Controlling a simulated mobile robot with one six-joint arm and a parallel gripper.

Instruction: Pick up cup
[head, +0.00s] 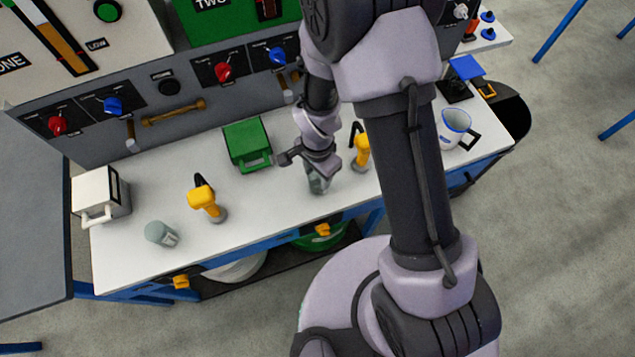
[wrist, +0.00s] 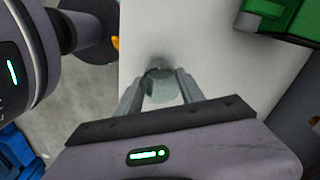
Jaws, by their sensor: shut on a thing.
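A grey-green cup (head: 318,183) is at my gripper (head: 317,172), over the white worktop near its front edge. In the wrist view the cup (wrist: 160,88) sits between the two fingers of my gripper (wrist: 160,90), which are shut on it. I cannot tell whether the cup still touches the worktop. A second grey-green cup (head: 161,234) lies or leans at the left front of the worktop; its exact pose is hard to tell.
On the worktop (head: 265,205) are yellow-and-black tools (head: 204,201) (head: 361,150), a green box (head: 247,145), a white box (head: 101,196) and a white jug (head: 453,128). A control panel with knobs stands behind. Free room lies between the left tool and my gripper.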

